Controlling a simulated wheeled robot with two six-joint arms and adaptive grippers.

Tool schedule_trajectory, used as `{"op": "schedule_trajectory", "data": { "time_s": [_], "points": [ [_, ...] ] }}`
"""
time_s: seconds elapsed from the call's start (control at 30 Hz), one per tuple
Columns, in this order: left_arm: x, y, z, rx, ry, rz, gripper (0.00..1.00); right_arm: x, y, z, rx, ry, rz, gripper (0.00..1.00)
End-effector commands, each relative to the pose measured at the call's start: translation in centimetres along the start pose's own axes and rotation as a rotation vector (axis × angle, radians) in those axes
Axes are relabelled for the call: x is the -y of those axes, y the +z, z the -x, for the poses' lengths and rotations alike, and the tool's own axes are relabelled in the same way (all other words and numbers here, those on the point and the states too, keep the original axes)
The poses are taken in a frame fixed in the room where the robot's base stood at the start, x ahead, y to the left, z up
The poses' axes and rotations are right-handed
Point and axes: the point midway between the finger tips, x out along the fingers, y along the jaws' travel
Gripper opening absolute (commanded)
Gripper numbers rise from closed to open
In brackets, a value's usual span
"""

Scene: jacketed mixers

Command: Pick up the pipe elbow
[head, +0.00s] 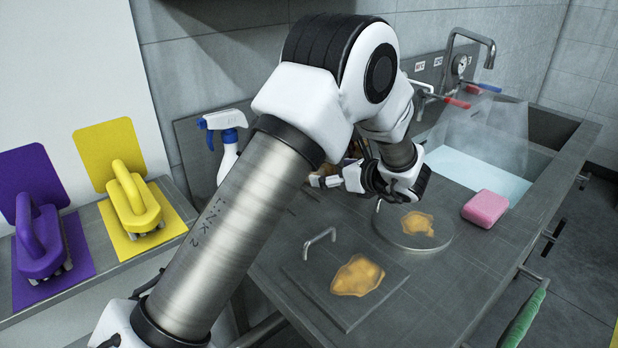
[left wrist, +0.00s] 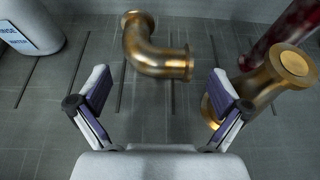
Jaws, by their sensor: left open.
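The pipe elbow (left wrist: 157,52) is a brass-coloured bent pipe with flanged ends. In the left wrist view it lies on the grey tiled surface, ahead of my left gripper (left wrist: 159,80). The gripper's two fingers are spread wide and empty, with the elbow beyond the gap between them and not gripped. In the head view my left gripper (head: 335,172) is over the back of the counter, partly hidden by my arm. The elbow cannot be made out clearly there. My right gripper is not in view.
A brass flanged piece (left wrist: 262,85) stands close by the right finger, with a dark red cylinder (left wrist: 283,32) behind it. A labelled white container (left wrist: 30,25) is at left. The counter also holds a spray bottle (head: 228,150), two stained lids, a pink sponge (head: 485,208) and a sink (head: 550,128).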

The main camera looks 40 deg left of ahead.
Motion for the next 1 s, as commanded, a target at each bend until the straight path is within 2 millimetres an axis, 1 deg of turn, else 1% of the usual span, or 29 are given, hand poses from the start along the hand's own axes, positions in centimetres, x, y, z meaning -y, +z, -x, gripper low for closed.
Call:
{"op": "schedule_trajectory", "data": {
  "time_s": [0.2,0.3,0.4,0.53,0.57,0.6,0.67,0.7,0.77,0.8,0.83,1.0],
  "points": [
    [0.1,0.7,-3.5,-0.003,0.003,0.002,1.00,0.0,0.0,1.4,0.000,0.000,0.000,0.42],
    [0.1,0.5,-5.0,-0.002,0.002,0.000,1.00,0.0,0.0,1.4,0.000,0.000,0.000,0.42],
    [0.1,0.4,-5.4,0.000,0.000,0.000,1.00,0.0,0.0,1.4,0.000,0.000,0.000,0.42],
    [0.1,0.4,-5.4,0.000,-0.001,0.001,1.00,0.0,0.0,1.3,0.000,0.000,0.000,0.42],
    [0.1,0.4,-5.4,0.000,-0.001,0.001,0.93,0.0,0.0,1.3,0.001,0.000,0.000,0.42],
    [0.1,0.4,-5.4,0.000,-0.001,0.001,0.79,0.0,0.0,1.3,0.001,0.000,0.000,0.42],
    [0.1,0.4,-5.4,0.000,0.000,0.000,0.57,0.0,0.0,1.3,0.001,0.000,0.000,0.42],
    [0.1,0.4,-5.4,0.000,0.000,0.000,0.43,0.0,0.0,1.3,0.001,0.000,0.000,0.42],
    [0.1,0.4,-5.4,-0.001,0.000,0.000,0.22,0.0,0.0,1.3,0.001,0.000,0.000,0.42],
    [0.1,0.4,-5.4,-0.001,0.000,0.000,0.08,0.0,0.0,1.3,0.001,0.000,0.000,0.42],
    [0.1,0.4,-5.4,-0.001,0.000,0.000,0.00,0.0,0.0,1.3,0.001,0.000,0.000,0.42],
    [0.1,0.3,-5.4,-0.002,0.000,0.000,0.00,0.0,0.0,1.3,0.001,0.000,0.000,0.42]
  ]
}}
